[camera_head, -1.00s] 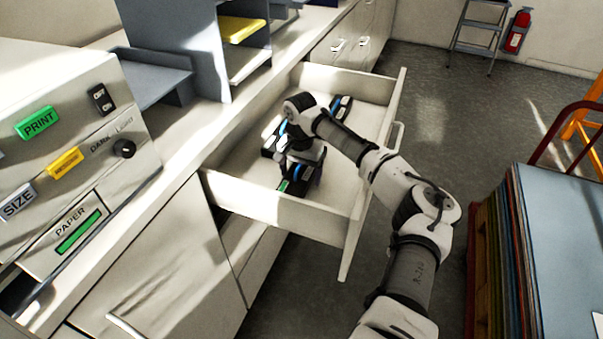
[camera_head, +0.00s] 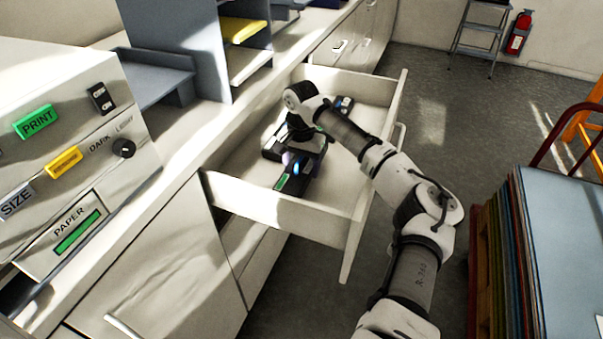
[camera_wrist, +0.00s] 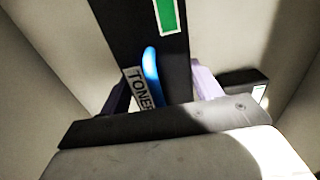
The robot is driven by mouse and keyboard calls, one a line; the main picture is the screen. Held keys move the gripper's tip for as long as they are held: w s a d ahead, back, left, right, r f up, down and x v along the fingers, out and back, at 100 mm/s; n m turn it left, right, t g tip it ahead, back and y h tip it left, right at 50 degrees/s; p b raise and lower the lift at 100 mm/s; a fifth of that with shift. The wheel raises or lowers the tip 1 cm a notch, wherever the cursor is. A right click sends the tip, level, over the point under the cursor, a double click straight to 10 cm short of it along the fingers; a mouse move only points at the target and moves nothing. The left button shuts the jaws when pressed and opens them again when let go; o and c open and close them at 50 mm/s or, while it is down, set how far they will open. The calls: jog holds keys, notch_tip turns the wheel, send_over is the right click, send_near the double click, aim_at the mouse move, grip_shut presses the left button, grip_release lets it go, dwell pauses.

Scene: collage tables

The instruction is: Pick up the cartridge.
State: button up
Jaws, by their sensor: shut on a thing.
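The cartridge (camera_head: 294,181) is a black block with a green label and a bright blue part, inside the open drawer (camera_head: 270,205). In the wrist view the cartridge (camera_wrist: 135,35) runs up from between my fingers, showing the green label and a white "TONER" label. My gripper (camera_wrist: 160,90) is shut on it, with a pale purple finger on each side. In the head view my gripper (camera_head: 298,152) is over the cartridge and the wrist partly hides it. I cannot tell whether the cartridge is clear of the drawer floor.
Another dark cartridge (camera_head: 272,150) lies just behind, and one more (camera_head: 344,103) lies toward the drawer's far end. The drawer's walls stand around them. The counter with the print machine (camera_head: 75,140) is at left. A stack of boards (camera_head: 560,240) stands at right.

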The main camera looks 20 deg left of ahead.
notch_tip(320, 180, up, 17)
jog(key=b, duration=0.2)
jog(key=shift+f, duration=0.2)
jog(key=shift+a, duration=0.1)
